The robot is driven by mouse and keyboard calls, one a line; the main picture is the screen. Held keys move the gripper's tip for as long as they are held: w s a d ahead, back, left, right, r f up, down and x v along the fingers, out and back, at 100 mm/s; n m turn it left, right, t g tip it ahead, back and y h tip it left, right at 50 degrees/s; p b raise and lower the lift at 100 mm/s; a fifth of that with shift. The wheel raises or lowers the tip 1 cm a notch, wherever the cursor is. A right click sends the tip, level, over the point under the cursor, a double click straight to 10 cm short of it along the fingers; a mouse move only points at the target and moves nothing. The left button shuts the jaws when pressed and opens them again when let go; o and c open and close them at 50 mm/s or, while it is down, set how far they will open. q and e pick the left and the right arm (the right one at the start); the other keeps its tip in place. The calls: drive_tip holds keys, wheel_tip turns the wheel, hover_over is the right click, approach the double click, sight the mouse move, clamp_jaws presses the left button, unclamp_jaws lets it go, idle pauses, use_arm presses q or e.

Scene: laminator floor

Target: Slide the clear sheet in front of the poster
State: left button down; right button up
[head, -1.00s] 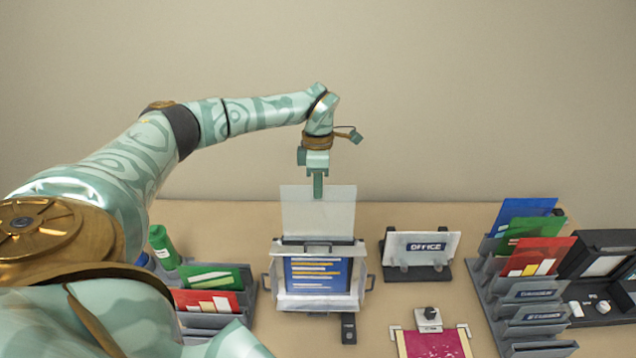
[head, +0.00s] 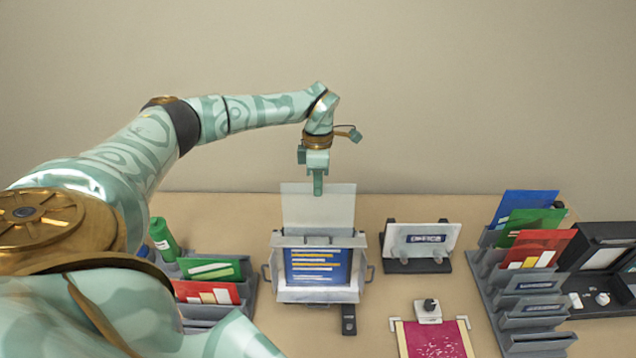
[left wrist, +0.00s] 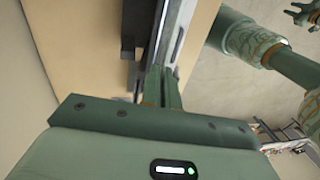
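My left gripper (head: 318,192) is shut on the top edge of the clear sheet (head: 318,210), which stands upright above the poster stand (head: 317,295). The sheet's lower edge meets the stand's top rim; whether it is in front of or behind the poster there is hidden. The poster (head: 318,267), blue with yellow and white lines, sits inside the stand. In the left wrist view, my left gripper's fingers (left wrist: 161,88) are close together, with the sheet seen nearly edge-on.
An OFFICE sign (head: 421,240) stands right of the stand. A rack of coloured folders (head: 525,300) is farther right, another rack (head: 215,295) is at left beside a green bottle (head: 163,238). A magenta sheet (head: 435,338) lies in front. The tabletop behind the stand is clear.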

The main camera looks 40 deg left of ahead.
sight(318, 217)
use_arm(q)
drive_tip(key=shift+s+d+f+b, duration=0.25)
drive_tip(key=shift+f+b, duration=0.6)
drive_tip(key=shift+f, duration=0.9)
drive_tip(key=shift+s+d+f+b, duration=0.2)
drive_tip(key=shift+f+b, duration=0.6)
drive_tip(key=shift+f, duration=1)
drive_tip(key=shift+s+d+f+b, duration=0.25)
drive_tip(key=shift+f+b, duration=0.6)
drive_tip(key=shift+f, duration=0.9)
drive_tip(key=shift+a, duration=0.1)
drive_tip(key=c, duration=1.6)
unclamp_jaws()
drive_tip(key=r, duration=0.5)
drive_tip(key=w+a+r+b, duration=0.1)
drive_tip(key=r, duration=0.4)
drive_tip(key=w+r+b, duration=0.1)
drive_tip(key=r, duration=0.5)
drive_tip(key=shift+a, duration=0.4)
